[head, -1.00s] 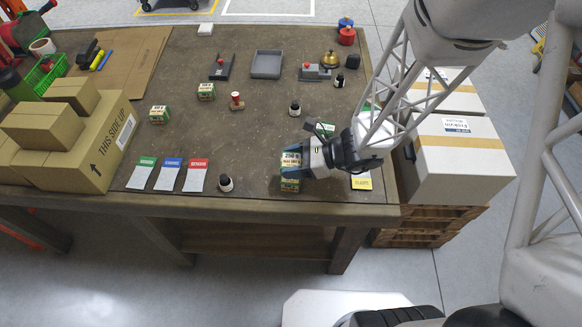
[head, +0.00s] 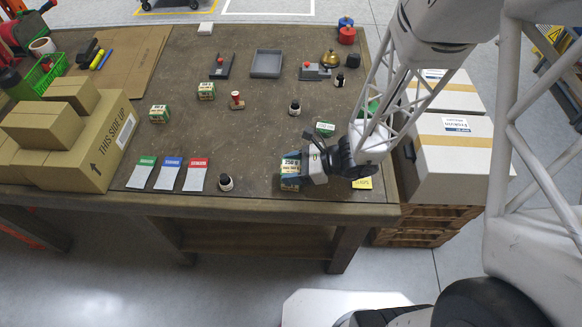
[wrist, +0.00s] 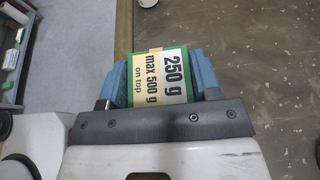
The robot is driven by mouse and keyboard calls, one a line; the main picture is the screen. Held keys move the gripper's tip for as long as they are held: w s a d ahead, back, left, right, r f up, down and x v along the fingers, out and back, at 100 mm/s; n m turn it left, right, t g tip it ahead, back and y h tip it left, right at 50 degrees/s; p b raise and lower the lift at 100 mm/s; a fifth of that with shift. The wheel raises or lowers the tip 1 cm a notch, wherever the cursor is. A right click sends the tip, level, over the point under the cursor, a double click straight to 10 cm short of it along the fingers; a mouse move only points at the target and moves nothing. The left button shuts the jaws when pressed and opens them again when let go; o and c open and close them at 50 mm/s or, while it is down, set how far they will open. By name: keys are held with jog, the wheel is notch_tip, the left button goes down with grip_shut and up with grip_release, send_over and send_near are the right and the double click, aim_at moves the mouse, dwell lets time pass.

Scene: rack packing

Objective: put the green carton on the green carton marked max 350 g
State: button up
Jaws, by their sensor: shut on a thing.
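A green carton (head: 290,164) with a cream label is at the table's front edge, right of centre in the head view. In the wrist view the carton (wrist: 160,78) reads "250 g, max 500 g on top". My gripper (head: 302,167) is shut on it, with a blue finger on each side. I cannot tell whether the carton touches what is below it. Other green cartons stand at the left (head: 159,113), at the back (head: 206,91) and just behind my gripper (head: 325,128). Their small print is unreadable, so I cannot tell which is marked max 350 g.
Dark bottles stand left of my gripper (head: 225,183) and behind it (head: 295,108). Three coloured cards (head: 167,178) lie front left, beside brown boxes (head: 95,150). A grey tray (head: 267,64) is at the back. The middle of the table is mostly clear.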

jog(key=shift+f, duration=0.1)
jog(key=o, duration=1.1)
jog(key=shift+v, duration=6.05)
